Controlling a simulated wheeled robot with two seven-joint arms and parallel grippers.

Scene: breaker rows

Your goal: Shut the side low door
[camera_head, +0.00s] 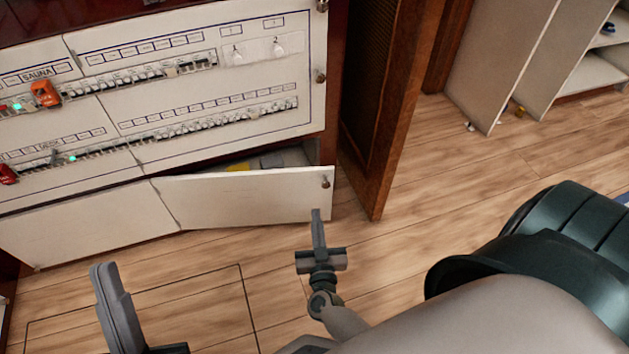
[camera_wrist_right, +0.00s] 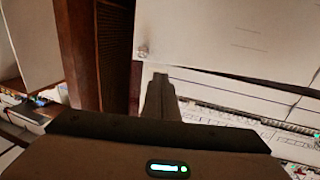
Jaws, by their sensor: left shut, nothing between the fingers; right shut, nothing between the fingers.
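The side low door (camera_head: 250,198) is a white panel at the bottom right of the breaker cabinet. It stands ajar, its knob end swung out, with a dark gap above it showing things inside. Its round knob (camera_head: 325,182) is at the right end. In the right wrist view the door (camera_wrist_right: 230,38) appears upside down, with its knob (camera_wrist_right: 142,52) just past the fingers. My right gripper (camera_head: 317,218) is shut and empty, in front of the door's lower right corner; I cannot tell whether it touches. My left gripper (camera_head: 105,275) is shut and empty at the lower left, away from the door.
A brown louvred wooden door (camera_head: 385,110) stands right of the cabinet. Breaker rows (camera_head: 200,122) with red and green parts are above the low door. Another white low panel (camera_head: 85,222) lies flush to the left. Wooden floor (camera_head: 420,210) is clear in front.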

